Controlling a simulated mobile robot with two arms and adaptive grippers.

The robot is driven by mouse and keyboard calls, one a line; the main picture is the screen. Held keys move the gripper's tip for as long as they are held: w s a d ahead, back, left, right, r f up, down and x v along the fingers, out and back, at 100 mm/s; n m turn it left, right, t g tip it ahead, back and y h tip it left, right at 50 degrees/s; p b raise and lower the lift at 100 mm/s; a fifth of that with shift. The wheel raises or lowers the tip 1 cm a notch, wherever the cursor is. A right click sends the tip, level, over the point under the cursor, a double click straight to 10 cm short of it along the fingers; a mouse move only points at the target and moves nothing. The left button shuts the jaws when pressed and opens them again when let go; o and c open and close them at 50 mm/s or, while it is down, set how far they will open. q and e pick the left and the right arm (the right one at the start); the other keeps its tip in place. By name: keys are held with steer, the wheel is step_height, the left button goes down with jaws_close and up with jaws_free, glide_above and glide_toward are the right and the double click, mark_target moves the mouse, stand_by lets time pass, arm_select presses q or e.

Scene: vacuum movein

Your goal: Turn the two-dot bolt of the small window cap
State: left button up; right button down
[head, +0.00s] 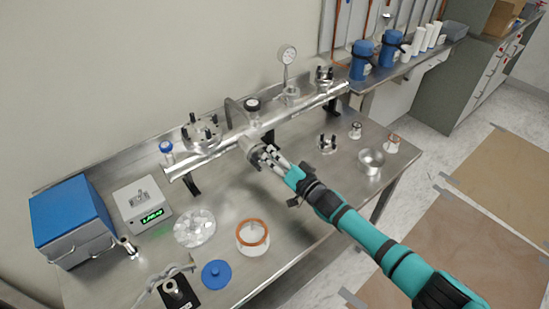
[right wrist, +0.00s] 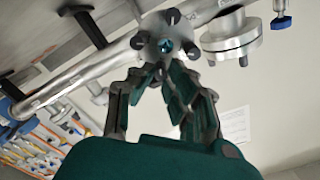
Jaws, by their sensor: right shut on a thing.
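The small window cap (right wrist: 152,50) is a round metal flange with a small blue-green window and several black bolts around it. It sits on the side of the long metal tube (head: 215,156). My right gripper (head: 265,154) reaches the cap from the front, and in the right wrist view (right wrist: 160,74) its fingers close at the cap's lower edge. It is shut on a bolt there, which the fingers mostly hide. The dot marks are too small to make out, so I cannot tell which bolt it is. My left gripper is not in view.
The tube rests on supports on a steel table, with a gauge (head: 287,56) and flanged ports on top.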

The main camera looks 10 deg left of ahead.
steer(key=shift+m, duration=0.5)
steer(key=c, duration=1.6)
jaws_free()
steer(key=v, duration=1.2)
steer(key=shift+s, duration=0.1)
